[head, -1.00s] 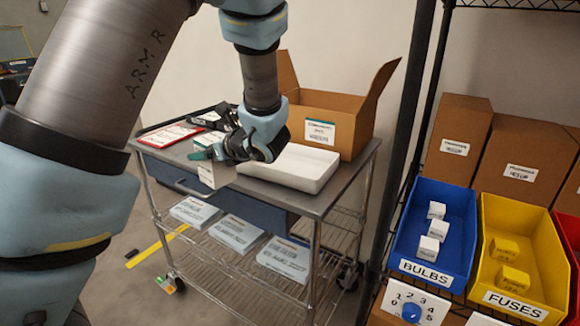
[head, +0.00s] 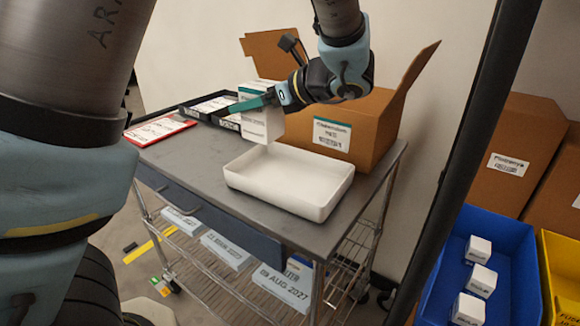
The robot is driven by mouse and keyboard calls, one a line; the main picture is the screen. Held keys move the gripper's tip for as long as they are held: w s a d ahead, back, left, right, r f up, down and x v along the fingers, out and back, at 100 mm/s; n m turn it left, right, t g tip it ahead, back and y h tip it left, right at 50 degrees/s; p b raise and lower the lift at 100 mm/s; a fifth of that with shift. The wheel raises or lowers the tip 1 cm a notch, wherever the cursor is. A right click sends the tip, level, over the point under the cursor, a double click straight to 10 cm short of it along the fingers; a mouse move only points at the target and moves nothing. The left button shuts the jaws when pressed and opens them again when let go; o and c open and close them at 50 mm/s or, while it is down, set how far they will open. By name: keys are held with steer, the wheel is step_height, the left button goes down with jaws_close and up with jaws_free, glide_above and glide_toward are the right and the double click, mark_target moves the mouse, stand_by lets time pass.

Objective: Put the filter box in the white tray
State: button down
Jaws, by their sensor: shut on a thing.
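The filter box (head: 262,124) is a white carton with a teal top edge. My gripper (head: 256,102) is shut on it and holds it upright near the back left of the white tray, apparently just above the cart top. The far finger is hidden behind the box. The white tray (head: 236,180) is shallow, rectangular and empty, and sits on the grey cart top. The box overlaps the tray's back left rim in the picture; I cannot tell how high it hangs.
An open cardboard box (head: 378,130) stands behind the tray. A black tray (head: 190,106) of cards and a red-edged card (head: 158,131) lie to the left. A dark rack post (head: 470,150) and a blue bin (head: 503,249) of small boxes stand right. The cart top's front left is clear.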

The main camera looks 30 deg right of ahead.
mark_target(255, 127)
step_height(255, 127, down, 6)
steer(key=shift+w+d+r+p, duration=0.1)
steer(key=shift+d+p, duration=0.05)
steer(key=shift+p, duration=0.15)
steer(key=shift+f, duration=1.95)
steer(key=shift+f, duration=0.2)
jaws_free()
steer(key=shift+r, duration=0.15)
steer(key=shift+s+d+r, duration=0.1)
steer(key=shift+s, duration=0.1)
steer(key=b+v, duration=0.1)
steer(key=v, duration=1)
steer(key=shift+s+b, duration=0.25)
steer(key=shift+b, duration=0.1)
steer(key=shift+d+r, duration=0.15)
